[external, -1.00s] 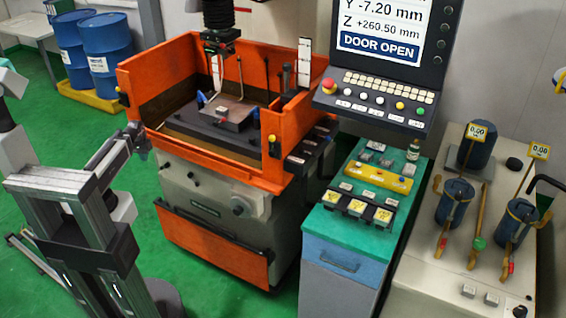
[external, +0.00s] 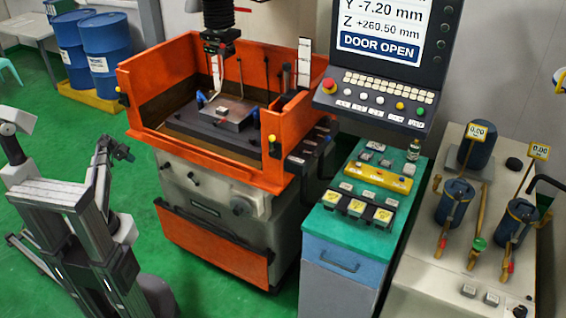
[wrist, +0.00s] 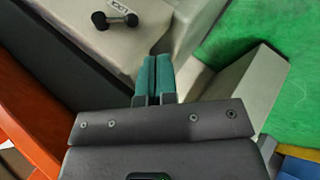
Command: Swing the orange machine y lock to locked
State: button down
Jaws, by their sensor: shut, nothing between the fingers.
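The orange machine (external: 215,262) stands in the middle of the external view, with small black levers or knobs (external: 191,180) on its pale front; which is the y lock is too small to tell there. In the wrist view a black ball-ended lever (wrist: 116,20) sits on the pale machine body beside a small white label, whose text I cannot read surely. My gripper (wrist: 154,62) has teal fingers pressed together with nothing between them. The lever is ahead and to the left of the fingertips, apart from them. In the external view my gripper (external: 124,152) is left of the machine front.
The orange tank wall (external: 215,168) overhangs the machine front. A teal-topped cabinet (external: 330,222) stands to the right. Green floor (external: 120,250) is free between my arm and the machine.

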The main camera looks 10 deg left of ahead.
jog(key=w+d+f+m+b, duration=0.1)
jog(key=w+d+f+b, duration=0.1)
jog(key=d, duration=0.4)
jog(key=w+d+f+m+h+b, duration=0.1)
jog(key=d+f+b, duration=0.3)
jog(key=d+b, duration=0.2)
jog(key=shift+w+f+h, duration=0.25)
jog(key=shift+w+h, duration=0.05)
jog(key=shift+w, duration=0.1)
jog(key=shift+d+f+b, duration=0.1)
jog(key=shift+b, duration=0.3)
